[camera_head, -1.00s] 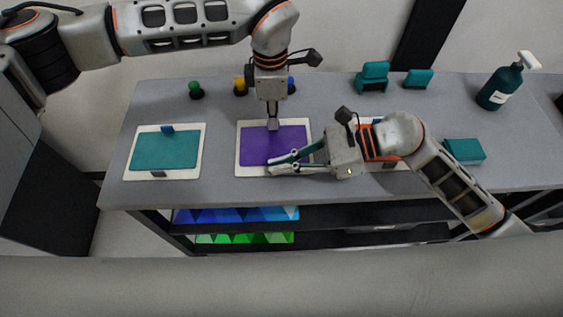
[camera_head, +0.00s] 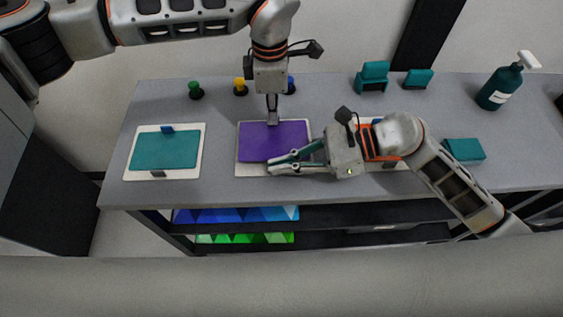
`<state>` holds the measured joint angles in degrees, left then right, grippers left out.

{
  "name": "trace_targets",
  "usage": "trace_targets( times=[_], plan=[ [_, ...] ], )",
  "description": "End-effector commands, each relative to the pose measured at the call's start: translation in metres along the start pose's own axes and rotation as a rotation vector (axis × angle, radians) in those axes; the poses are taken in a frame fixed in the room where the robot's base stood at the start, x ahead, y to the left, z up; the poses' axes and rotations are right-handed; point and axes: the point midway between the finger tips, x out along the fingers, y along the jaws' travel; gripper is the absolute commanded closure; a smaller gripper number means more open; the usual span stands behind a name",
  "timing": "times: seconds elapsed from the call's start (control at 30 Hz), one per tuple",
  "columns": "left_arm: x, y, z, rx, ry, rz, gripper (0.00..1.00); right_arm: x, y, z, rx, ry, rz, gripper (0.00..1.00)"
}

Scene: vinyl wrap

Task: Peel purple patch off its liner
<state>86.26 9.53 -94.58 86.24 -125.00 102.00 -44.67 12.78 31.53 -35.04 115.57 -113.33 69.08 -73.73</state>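The purple patch (camera_head: 258,140) lies over its white liner (camera_head: 246,171) in the middle of the table. The patch's far edge now covers the liner's far margin and looks slightly raised. My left gripper (camera_head: 272,121) points down from above, its fingers close together on the patch's far edge; any tab there is hidden. My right gripper (camera_head: 269,165) comes in from the right, low over the patch's front right part. Its fingers converge at the liner's front edge, where the other sheets have a grey tab. That spot is hidden by the tips.
A teal patch on a white liner (camera_head: 127,174) lies at the left. Another liner is partly hidden under my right arm. Green (camera_head: 196,90) and yellow (camera_head: 240,87) knobs stand behind. Teal holders (camera_head: 372,77), a teal block (camera_head: 465,151) and a spray bottle (camera_head: 498,88) are at the right.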

Motion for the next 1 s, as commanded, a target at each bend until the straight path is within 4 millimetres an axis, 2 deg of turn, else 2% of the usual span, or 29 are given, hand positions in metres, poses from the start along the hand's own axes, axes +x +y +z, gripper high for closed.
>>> trace_targets(
  times=[1.0],
  plan=[
    [-0.047, -0.001, 0.0, 0.001, 0.0, -0.001, 1.0, 0.0, -0.001, -0.002, 0.001, 0.003, -0.002, 1.0]
  ],
)
